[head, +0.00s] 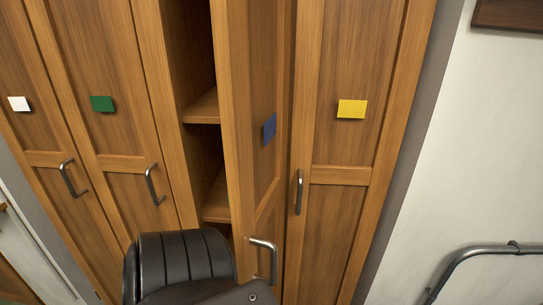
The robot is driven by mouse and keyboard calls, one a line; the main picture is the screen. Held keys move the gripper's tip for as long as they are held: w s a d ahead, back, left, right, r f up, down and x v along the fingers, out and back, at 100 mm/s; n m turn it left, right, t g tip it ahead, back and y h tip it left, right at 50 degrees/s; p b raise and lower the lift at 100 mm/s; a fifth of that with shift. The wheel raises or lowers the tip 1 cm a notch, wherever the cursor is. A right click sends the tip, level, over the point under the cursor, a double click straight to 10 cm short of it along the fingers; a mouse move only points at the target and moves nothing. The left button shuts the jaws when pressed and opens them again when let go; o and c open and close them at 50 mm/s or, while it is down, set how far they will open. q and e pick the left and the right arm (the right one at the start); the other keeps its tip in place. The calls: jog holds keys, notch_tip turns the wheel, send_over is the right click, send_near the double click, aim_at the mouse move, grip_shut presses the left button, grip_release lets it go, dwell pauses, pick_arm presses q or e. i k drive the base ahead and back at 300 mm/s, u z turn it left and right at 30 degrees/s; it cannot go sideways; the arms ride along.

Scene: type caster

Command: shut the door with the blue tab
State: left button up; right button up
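The door with the blue tab (232,150) stands open, swung outward from the cabinet. Its outer face shows at a steep angle, with the blue tab (269,129) on the upper panel. Its metal handle (263,247) is lower down, near the free edge. To the left of the door, the open compartment (196,60) shows wooden shelves. Neither of my grippers is in view. A black ribbed form with a dark flat part at the bottom middle hides the foot of the door; I cannot tell whether it touches the door.
Shut doors flank the opening: one with a yellow tab (352,109) on the right, ones with green (101,104) and white (19,104) tabs on the left. Each has a metal handle. A metal rail (470,254) is at the lower right by the white wall.

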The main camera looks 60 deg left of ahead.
aim_at(252, 38)
jog(key=u, duration=1.95)
jog(key=k, duration=1.2)
jog(key=u, duration=0.05)
jog(key=i, duration=0.75)
jog(key=u, duration=0.45)
